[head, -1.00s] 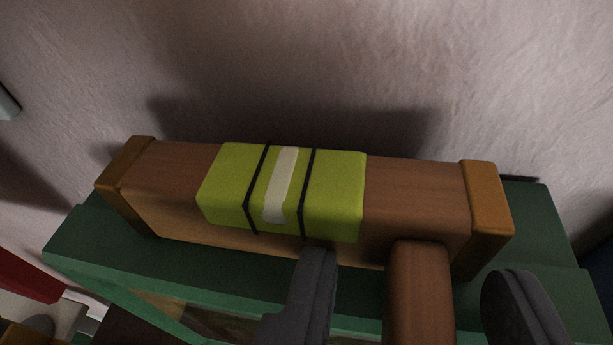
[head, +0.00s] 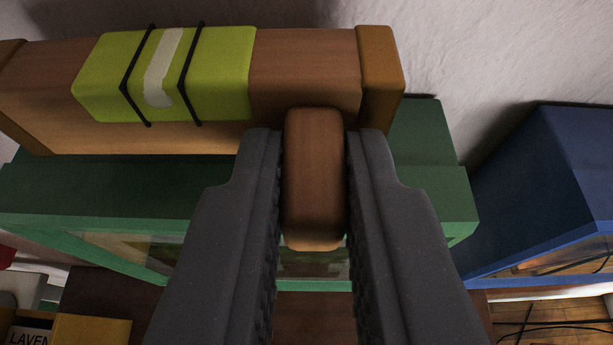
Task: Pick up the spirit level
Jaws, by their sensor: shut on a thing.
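The spirit level (head: 305,75) is a long brown wooden bar with an orange-brown end cap and a lime-green vial block crossed by two black lines and a pale stripe. It lies across the top of a green cabinet (head: 110,188), near the wall. A brown wooden grip sticks out from its front towards me, near its right end. My gripper (head: 315,140) is shut on this grip, with one dark finger on each side. The level's left end is cut off by the picture edge.
A blue cabinet (head: 550,190) stands to the right, with a gap between it and the green one. The pale wall (head: 470,50) is close behind. At the lower left is a yellowish box (head: 95,330) with lettering. Cables lie on the wooden floor at lower right.

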